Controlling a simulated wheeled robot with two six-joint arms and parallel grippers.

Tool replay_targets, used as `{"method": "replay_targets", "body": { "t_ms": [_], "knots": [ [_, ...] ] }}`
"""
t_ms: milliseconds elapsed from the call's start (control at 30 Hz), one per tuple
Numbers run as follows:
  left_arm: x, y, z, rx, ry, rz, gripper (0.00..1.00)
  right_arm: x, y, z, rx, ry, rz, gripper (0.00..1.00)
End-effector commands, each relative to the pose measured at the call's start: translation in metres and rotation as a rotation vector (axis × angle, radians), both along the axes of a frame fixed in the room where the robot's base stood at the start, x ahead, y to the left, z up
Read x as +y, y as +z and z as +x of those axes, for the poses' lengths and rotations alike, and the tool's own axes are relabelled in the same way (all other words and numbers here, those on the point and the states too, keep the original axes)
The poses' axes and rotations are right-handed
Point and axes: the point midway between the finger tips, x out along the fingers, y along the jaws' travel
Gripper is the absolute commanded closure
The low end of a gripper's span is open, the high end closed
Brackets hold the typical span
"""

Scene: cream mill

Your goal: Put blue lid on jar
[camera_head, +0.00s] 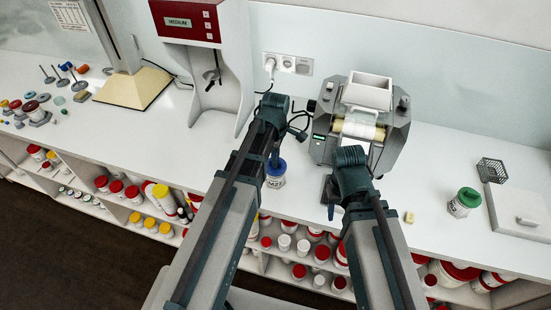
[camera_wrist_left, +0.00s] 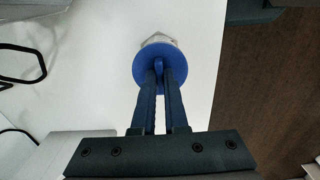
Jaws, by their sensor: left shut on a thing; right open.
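The blue lid (camera_head: 276,166) is at the top of a white jar (camera_head: 275,181) near the front edge of the counter. In the left wrist view the round blue lid (camera_wrist_left: 142,63) covers most of the jar (camera_wrist_left: 157,40), whose pale side shows beyond it. My left gripper (camera_wrist_left: 159,72) is shut on the lid's raised middle grip. I cannot tell whether the lid is fully seated or just above the rim. My right gripper (camera_head: 330,193) is open and empty, right of the jar and in front of the grey mill.
The grey roller mill (camera_head: 362,115) stands behind my right arm. A green-lidded jar (camera_head: 464,202), a wire basket (camera_head: 491,170) and a pale slab (camera_head: 519,212) are at the right. Shelves with red- and yellow-lidded jars lie below the counter edge.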

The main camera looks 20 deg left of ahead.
Motion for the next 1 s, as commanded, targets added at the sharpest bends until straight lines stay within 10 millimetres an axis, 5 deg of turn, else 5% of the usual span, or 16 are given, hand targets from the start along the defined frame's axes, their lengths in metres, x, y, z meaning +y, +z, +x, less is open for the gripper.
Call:
{"method": "replay_targets", "body": {
  "t_ms": [367,400,567,767,933,1000],
  "knots": [
    [0.0000,-0.0013,0.0000,0.000,0.000,0.000,1.00,0.0000,-0.0013,0.0000,0.000,0.000,0.000,0.50],
    [0.0000,-0.0013,0.0000,0.000,0.000,0.000,0.84,0.0000,-0.0013,0.0000,0.000,0.000,0.000,0.50],
    [0.0000,-0.0013,0.0000,0.000,0.000,0.000,0.55,0.0000,-0.0013,0.0000,0.000,0.000,0.000,0.50],
    [0.0000,-0.0013,0.0000,0.000,0.000,0.000,0.54,0.0000,-0.0013,0.0000,0.000,0.000,0.000,0.50],
    [0.0000,-0.0013,0.0000,0.000,0.000,0.000,0.27,0.0000,-0.0013,0.0000,0.000,0.000,0.000,0.50],
    [0.0000,-0.0013,0.0000,0.000,0.000,0.000,0.24,0.0000,-0.0013,0.0000,0.000,0.000,0.000,0.50]
  ]
}}
